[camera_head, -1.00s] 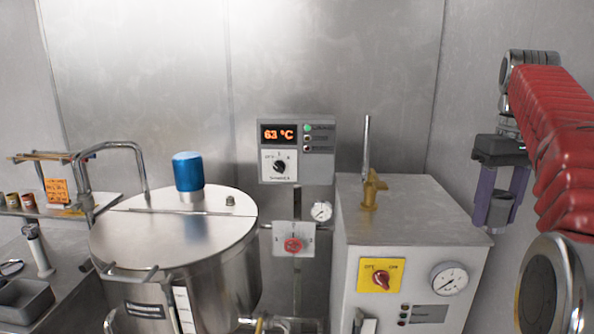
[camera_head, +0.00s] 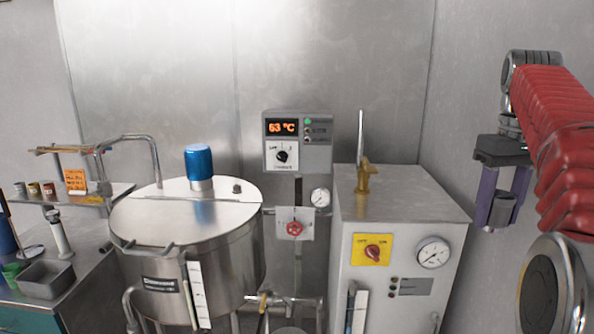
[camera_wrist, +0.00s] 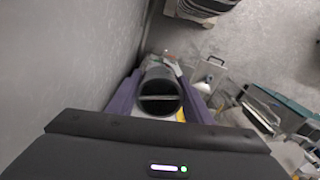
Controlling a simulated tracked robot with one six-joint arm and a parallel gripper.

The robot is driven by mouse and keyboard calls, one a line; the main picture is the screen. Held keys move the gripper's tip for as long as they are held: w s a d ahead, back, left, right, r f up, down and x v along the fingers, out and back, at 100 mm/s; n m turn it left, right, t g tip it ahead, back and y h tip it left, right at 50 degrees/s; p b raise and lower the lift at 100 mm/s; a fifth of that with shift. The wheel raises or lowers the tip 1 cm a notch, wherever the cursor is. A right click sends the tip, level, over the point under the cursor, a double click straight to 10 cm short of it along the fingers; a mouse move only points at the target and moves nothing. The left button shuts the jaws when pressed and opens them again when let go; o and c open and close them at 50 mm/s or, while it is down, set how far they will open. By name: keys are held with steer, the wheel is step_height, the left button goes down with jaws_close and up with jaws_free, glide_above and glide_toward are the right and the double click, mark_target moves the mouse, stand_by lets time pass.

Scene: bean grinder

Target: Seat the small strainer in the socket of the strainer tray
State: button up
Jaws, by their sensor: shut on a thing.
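My gripper (camera_head: 500,212) hangs in the air at the right of the head view, with purple fingers. It is shut on a dark grey round cup, the small strainer (camera_head: 505,202). In the wrist view, the strainer (camera_wrist: 158,103) sits between the fingers, its round mouth facing the camera and a thin bar across it. Its lower end is hidden. I cannot pick out the strainer tray with certainty in either view.
A steel kettle (camera_head: 180,222) with a blue motor (camera_head: 199,165) stands left of centre. A grey boiler cabinet (camera_head: 402,215) stands between it and my arm. At the far left are a shelf with small cups (camera_head: 47,188) and a counter with a grey bin (camera_head: 47,279).

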steer(key=shift+s, duration=0.1)
steer(key=shift+w+d+m, duration=0.25)
steer(key=shift+w+m, duration=0.05)
steer(key=shift+w, duration=0.3)
steer(key=shift+w+d+f, duration=0.25)
steer(key=shift+w+f, duration=0.05)
steer(key=shift+w, duration=0.2)
steer(key=w+a+f+m, duration=0.1)
steer(key=w+a+f, duration=0.15)
steer(key=f, duration=0.45)
steer(key=w+a+f+m, duration=0.1)
steer(key=w+a+f, duration=0.15)
steer(key=f, duration=0.45)
steer(key=w+a+f+m, duration=0.1)
steer(key=w+f, duration=0.3)
steer(key=f, duration=0.3)
steer(key=s+a+f+n, duration=0.2)
steer(key=s+a+f, duration=0.2)
steer(key=a+f, duration=1.1)
steer(key=shift+s+a+f, duration=0.2)
steer(key=shift+a+f, duration=0.2)
steer(key=shift+a, duration=0.85)
steer(key=shift+s, duration=0.15)
